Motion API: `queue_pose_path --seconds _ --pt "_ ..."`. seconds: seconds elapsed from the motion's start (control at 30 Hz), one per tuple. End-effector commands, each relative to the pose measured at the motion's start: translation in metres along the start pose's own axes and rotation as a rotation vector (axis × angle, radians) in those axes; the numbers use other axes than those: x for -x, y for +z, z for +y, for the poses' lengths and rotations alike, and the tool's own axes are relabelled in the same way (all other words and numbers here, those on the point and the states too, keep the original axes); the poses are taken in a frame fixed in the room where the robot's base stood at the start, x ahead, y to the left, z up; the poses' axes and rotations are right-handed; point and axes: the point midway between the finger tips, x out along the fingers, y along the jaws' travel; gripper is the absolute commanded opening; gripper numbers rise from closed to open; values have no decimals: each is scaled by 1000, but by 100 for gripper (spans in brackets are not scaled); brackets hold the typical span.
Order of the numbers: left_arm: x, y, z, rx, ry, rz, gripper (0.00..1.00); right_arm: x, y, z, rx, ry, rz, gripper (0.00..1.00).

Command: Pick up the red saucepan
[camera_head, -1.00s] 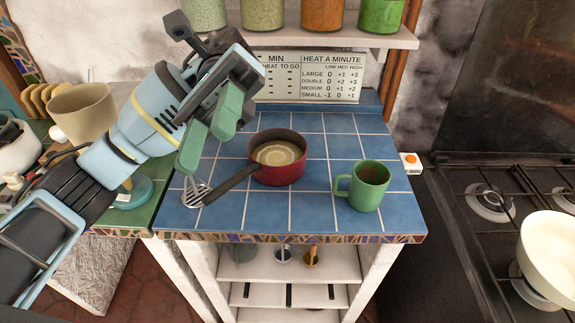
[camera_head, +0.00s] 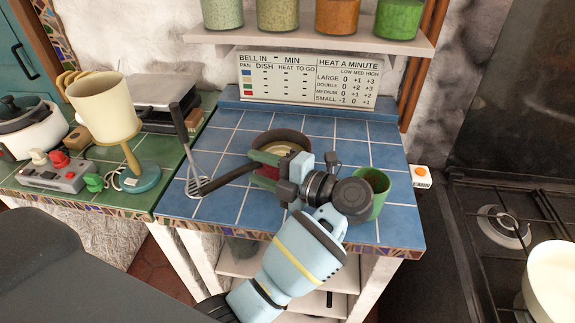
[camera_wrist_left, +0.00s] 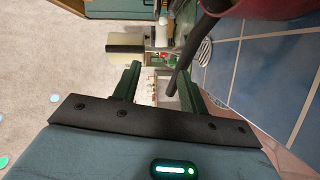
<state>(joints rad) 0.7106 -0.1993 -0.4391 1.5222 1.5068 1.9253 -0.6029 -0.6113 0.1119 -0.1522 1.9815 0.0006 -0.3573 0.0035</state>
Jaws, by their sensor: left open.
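The red saucepan (camera_head: 284,137) sits on the blue tiled counter, with light-coloured contents. Its dark handle (camera_head: 225,179) points left and toward the front edge. My left gripper (camera_head: 257,170) is open at the saucepan's front-left side, near where the handle joins, and hides part of the pan. In the left wrist view, the red pan (camera_wrist_left: 275,7) shows at the top right. The dark handle (camera_wrist_left: 188,58) runs down toward the right finger of my left gripper (camera_wrist_left: 158,78), its end within the jaw's span. I cannot tell whether they touch. My right gripper is not in view.
A green mug (camera_head: 378,186) stands right of the pan, partly behind my wrist. A whisk (camera_head: 193,182) is left of the handle. A cream goblet-shaped cup (camera_head: 105,105) and a grey control box (camera_head: 55,172) are on the green counter. The stove (camera_head: 490,225) is at right.

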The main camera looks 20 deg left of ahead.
Motion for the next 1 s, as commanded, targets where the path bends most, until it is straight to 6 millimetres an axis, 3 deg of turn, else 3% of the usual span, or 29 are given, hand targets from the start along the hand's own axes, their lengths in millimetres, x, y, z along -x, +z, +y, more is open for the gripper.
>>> queue_pose_path --seconds 0.03,0.17,0.77,1.0 --pt "2 2 -12 -3 -42 -16 43 0 0 0 -2 0 1 44" --pt "3 4 -26 -3 -89 -33 43 0 0 -1 -4 0 1 44" --pt "-25 5 -28 -2 -87 -34 43 2 -10 2 7 1 19 44" --pt "-52 7 -34 0 -82 -31 43 5 -23 5 18 4 40 44"
